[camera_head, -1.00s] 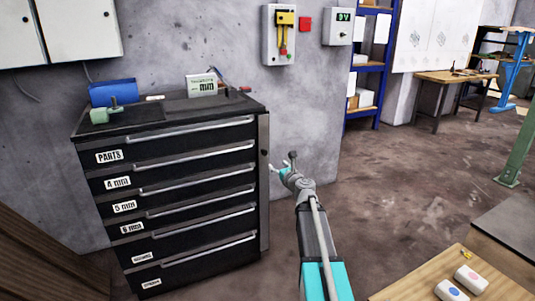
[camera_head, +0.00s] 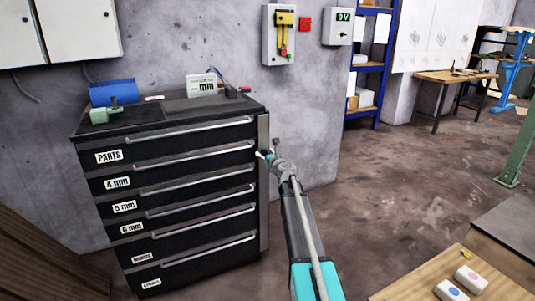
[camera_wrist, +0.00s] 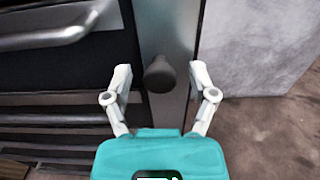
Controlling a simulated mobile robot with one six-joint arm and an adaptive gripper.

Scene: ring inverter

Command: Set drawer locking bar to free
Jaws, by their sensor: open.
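The black drawer cabinet (camera_head: 190,198) stands against the wall, with its labelled drawers all shut. A grey upright locking bar (camera_head: 263,215) runs along its right front edge; it also shows in the wrist view (camera_wrist: 166,30). A dark round knob (camera_wrist: 159,74) sits on the bar. My gripper (camera_head: 268,151) is at the upper part of the bar. In the wrist view my gripper (camera_wrist: 160,78) is open, with one finger on each side of the knob. The fingers look apart from the knob, though contact is hard to judge.
A wall box with a yellow handle (camera_head: 283,20) hangs above. A wooden table (camera_head: 420,280) is at lower right. Floor right of the cabinet is clear.

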